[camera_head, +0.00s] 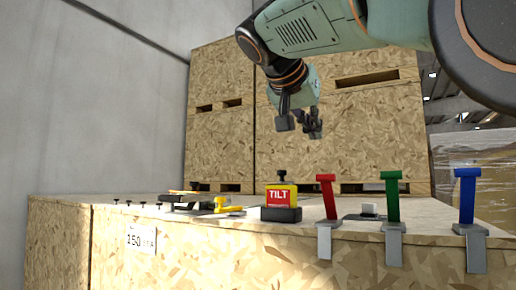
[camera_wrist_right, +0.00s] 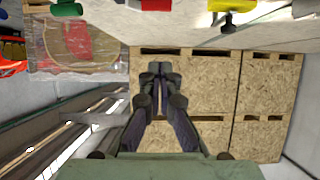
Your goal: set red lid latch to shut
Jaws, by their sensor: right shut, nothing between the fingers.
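The red lid latch (camera_head: 327,198) stands upright with a T-shaped top, on a grey bracket at the front edge of the wooden crate (camera_head: 180,240). Similar green (camera_head: 392,198) and blue (camera_head: 466,196) latches stand to its right, also upright. My right gripper (camera_head: 312,128) hangs above and behind the red latch, clear of it, in front of the rear crates. Its fingers are shut and empty in the right wrist view (camera_wrist_right: 158,78). Part of a red object (camera_wrist_right: 150,4) shows at that view's top edge; I cannot tell if it is the latch. My left gripper is out of view.
A yellow and red TILT box (camera_head: 281,198) stands left of the red latch. Yellow and black parts (camera_head: 215,204) sit further left. Tall wooden crates (camera_head: 220,145) stand behind.

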